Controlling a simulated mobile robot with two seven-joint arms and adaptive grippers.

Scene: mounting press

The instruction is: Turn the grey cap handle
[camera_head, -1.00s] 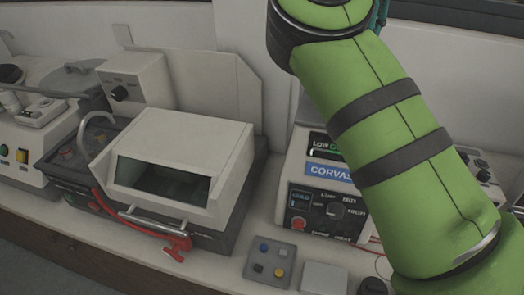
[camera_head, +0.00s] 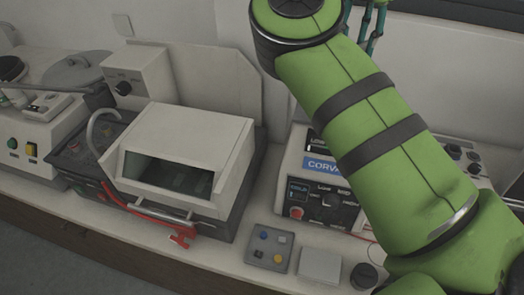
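A grey round cap (camera_head: 78,72) with a low raised top sits at the far left, on the machine with the green and yellow buttons. A long thin grey bar (camera_head: 38,92) lies in front of it; I cannot tell whether the two are joined. My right arm is green with dark bands and crosses the right side. Only thin teal parts of my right gripper (camera_head: 372,28) show at the top, behind the arm, far right of the cap and touching nothing I can make out. Its fingertips are too hidden to judge the opening. My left gripper is out of view.
A white hooded machine (camera_head: 190,130) with a red-handled front bar stands between the cap and my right arm. A control box (camera_head: 318,190) with a knob is partly behind the arm. A small button pad (camera_head: 268,248) lies on the bench front.

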